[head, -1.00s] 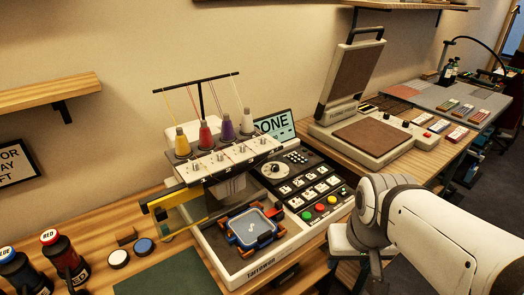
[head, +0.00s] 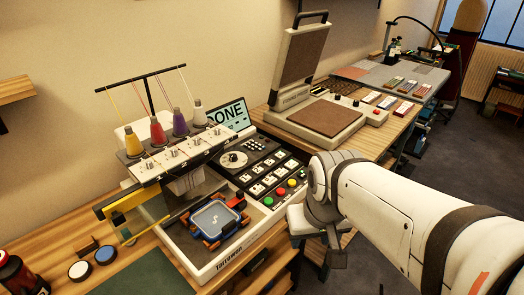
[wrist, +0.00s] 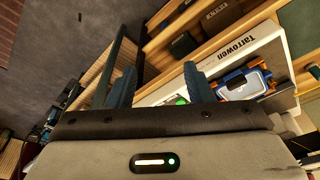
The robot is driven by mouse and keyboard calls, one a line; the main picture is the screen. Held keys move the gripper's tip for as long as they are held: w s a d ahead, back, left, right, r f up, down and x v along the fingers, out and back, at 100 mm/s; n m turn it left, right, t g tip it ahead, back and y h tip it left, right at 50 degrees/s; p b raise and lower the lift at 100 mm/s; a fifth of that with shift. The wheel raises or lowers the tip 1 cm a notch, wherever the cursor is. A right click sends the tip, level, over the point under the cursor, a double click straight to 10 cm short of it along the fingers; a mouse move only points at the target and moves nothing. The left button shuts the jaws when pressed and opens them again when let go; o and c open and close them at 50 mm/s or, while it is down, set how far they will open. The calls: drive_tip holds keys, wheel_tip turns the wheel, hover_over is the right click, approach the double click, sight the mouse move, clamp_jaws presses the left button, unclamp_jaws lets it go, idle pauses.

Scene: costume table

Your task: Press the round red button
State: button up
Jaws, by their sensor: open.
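A round red button (head: 281,191) sits in a short row on the dark control panel of the embroidery machine in the head view. A green button (head: 268,201) is on its near left and a yellow-orange one (head: 292,183) on its far right. In the wrist view my gripper (wrist: 160,72) has its two dark blue fingers spread with nothing between them. The green button (wrist: 181,100) shows partly beside the right finger there; I cannot make out the red one in that view. In the head view my arm's end is right of the panel, apart from the buttons; the fingertips are hard to tell.
The embroidery machine holds a blue-and-orange hoop (head: 216,220) on its bed, with coloured thread cones above. Its screen (head: 226,114) reads DONE. An open heat press (head: 328,118) stands behind on the wooden table. Ink bottles (head: 14,272) are at the lower left.

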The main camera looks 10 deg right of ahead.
clamp_jaws()
idle(1.5)
